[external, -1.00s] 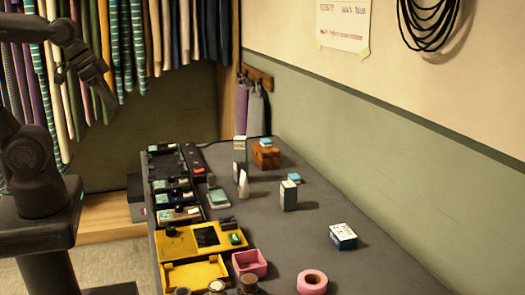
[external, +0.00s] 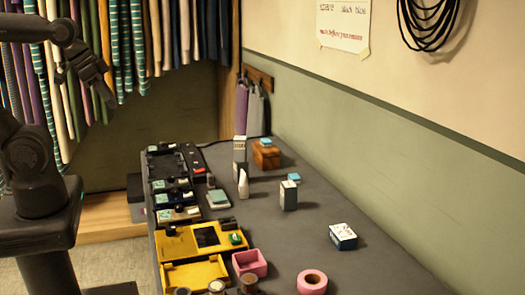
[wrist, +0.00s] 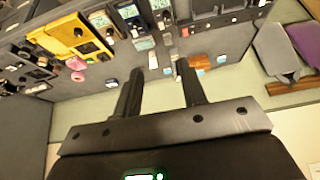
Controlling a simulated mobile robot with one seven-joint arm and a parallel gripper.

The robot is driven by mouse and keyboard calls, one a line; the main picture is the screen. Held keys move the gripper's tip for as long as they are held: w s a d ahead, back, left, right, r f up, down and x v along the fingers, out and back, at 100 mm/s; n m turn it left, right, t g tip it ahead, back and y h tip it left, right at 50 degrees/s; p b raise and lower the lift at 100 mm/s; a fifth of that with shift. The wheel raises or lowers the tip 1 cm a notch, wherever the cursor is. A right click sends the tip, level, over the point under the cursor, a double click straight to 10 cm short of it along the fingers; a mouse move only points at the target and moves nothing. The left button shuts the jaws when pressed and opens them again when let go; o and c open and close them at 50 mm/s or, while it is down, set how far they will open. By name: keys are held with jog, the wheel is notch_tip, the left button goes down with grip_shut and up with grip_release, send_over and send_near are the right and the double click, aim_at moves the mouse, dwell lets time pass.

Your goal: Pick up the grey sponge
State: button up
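I cannot clearly pick out a grey sponge among the small items on the dark table (external: 310,215). A small dark grey block (external: 211,181) lies near the control boxes in the external view, but it is too small to identify. My gripper (external: 93,82) hangs in the air left of the table, well away from its items. In the wrist view my gripper (wrist: 160,92) has its two dark fingers apart, with nothing between them.
A tall grey box (external: 240,152), a white bottle (external: 243,186) and a brown block (external: 266,154) stand towards the back. A yellow tray (external: 195,272), pink box (external: 250,262) and pink tape roll (external: 312,282) are at the front. Clear table lies around the blue-and-white box (external: 343,236).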

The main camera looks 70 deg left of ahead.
jog(key=g, duration=0.1)
send_over(209, 175)
jog(key=s, duration=0.5)
notch_tip(209, 175, down, 18)
jog(key=x, duration=0.6)
jog(key=shift+w+a+f, duration=0.1)
jog(key=shift+w+a, duration=0.15)
jog(key=shift+w+x, duration=0.2)
jog(key=shift+x, duration=2.55)
jog(key=shift+d, duration=0.15)
jog(key=c, duration=0.7)
